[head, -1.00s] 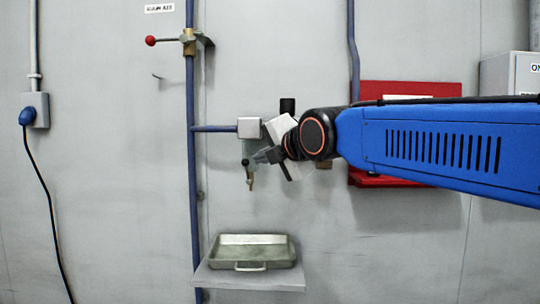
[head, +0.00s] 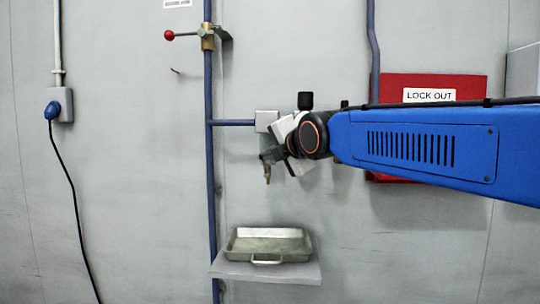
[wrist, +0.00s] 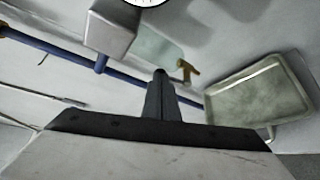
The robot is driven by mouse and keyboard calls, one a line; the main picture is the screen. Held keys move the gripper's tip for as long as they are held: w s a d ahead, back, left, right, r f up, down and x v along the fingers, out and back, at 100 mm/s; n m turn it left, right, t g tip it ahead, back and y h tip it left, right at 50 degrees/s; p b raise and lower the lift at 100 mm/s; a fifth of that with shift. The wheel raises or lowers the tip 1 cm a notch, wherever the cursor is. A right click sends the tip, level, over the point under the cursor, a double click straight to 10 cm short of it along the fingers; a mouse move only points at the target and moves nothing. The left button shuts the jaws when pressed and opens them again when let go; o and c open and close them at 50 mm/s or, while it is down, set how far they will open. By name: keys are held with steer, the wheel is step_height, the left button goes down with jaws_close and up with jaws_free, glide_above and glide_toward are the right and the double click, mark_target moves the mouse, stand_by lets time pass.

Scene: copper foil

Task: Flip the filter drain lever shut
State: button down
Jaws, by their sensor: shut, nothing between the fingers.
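The filter hangs on the blue side pipe. Its grey block head (head: 266,121) shows in the head view, with a clear bowl under it. The brass drain (head: 267,174) points down below the bowl. In the wrist view the head (wrist: 112,27), greenish bowl (wrist: 153,45) and brass drain (wrist: 187,68) lie beyond my fingers. My gripper (head: 268,156) is shut and empty, its tips at the drain's top from the right in the head view. The drain lever cannot be told apart from the dark fingertips; contact is unclear. In the wrist view the shut fingers (wrist: 159,76) appear just left of the drain.
A metal tray (head: 266,260) sits on a small wall shelf (head: 225,270) below the drain. A vertical blue pipe (head: 212,200) runs left of it. A red-knobbed valve (head: 208,37) is higher up. A red lock-out board (head: 395,90) is behind my arm.

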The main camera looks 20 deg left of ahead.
steer(key=shift+s+a+n+h, duration=0.1)
steer(key=shift+a+n+h, duration=0.2)
steer(key=shift+a+n, duration=0.1)
steer(key=s+a+f+n+h, duration=0.1)
steer(key=a+f+n+h, duration=0.1)
steer(key=a+n+h, duration=0.4)
steer(key=shift+s+f+n+h, duration=0.2)
steer(key=shift+f+n+h, duration=0.2)
steer(key=shift+h, duration=0.6)
steer(key=shift+w+d+f, duration=0.15)
steer(key=shift+d+f, duration=0.05)
steer(key=shift+d, duration=0.55)
